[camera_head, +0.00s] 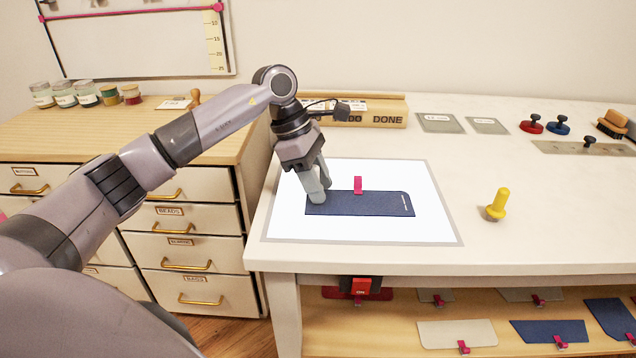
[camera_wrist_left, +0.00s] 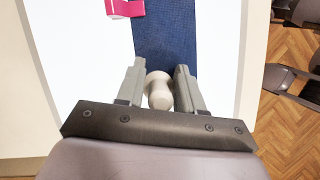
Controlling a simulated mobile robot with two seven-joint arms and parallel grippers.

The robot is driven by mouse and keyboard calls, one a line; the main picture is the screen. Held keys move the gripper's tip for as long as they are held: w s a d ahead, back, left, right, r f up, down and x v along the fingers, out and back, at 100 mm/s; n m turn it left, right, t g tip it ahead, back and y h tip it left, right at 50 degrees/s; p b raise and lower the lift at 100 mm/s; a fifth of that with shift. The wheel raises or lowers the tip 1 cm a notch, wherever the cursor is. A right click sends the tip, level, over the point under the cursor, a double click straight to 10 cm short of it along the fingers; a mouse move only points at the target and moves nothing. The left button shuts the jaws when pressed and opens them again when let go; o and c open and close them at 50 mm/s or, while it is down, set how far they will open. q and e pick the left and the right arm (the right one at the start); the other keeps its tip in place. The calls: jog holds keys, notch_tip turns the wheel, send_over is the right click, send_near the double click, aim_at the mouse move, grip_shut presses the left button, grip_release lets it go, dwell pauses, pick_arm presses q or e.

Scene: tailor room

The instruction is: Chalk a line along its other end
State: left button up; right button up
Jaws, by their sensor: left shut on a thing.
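A dark blue piece (camera_head: 365,205) lies flat on a white panel with a grey border (camera_head: 437,225). A pink tab (camera_head: 358,185) sits on its far edge, and a small pale mark shows near its right end. My left gripper (camera_head: 318,193) is over the blue piece's left end. In the left wrist view it (camera_wrist_left: 160,88) is shut on a white knobbed chalk holder (camera_wrist_left: 160,92). The holder's lower tip is hidden, so I cannot tell whether it touches the cloth. The blue piece (camera_wrist_left: 165,35) runs ahead of the fingers there. My right gripper is not in view.
A yellow-handled tool (camera_head: 497,204) stands to the right of the panel. A wooden box marked DONE (camera_head: 375,113) is behind it. Red (camera_head: 531,125) and blue (camera_head: 558,126) knobbed stamps stand at the back right. The table's front is clear; more cloth pieces (camera_head: 457,334) lie on the shelf below.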

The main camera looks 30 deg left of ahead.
pick_arm(q)
jog(key=shift+w+a, duration=0.2)
jog(key=shift+w, duration=0.1)
notch_tip(320, 180, up, 7)
jog(key=p, duration=0.5)
jog(key=shift+r+p, duration=0.1)
jog(key=shift+p, duration=0.2)
dwell(0.4)
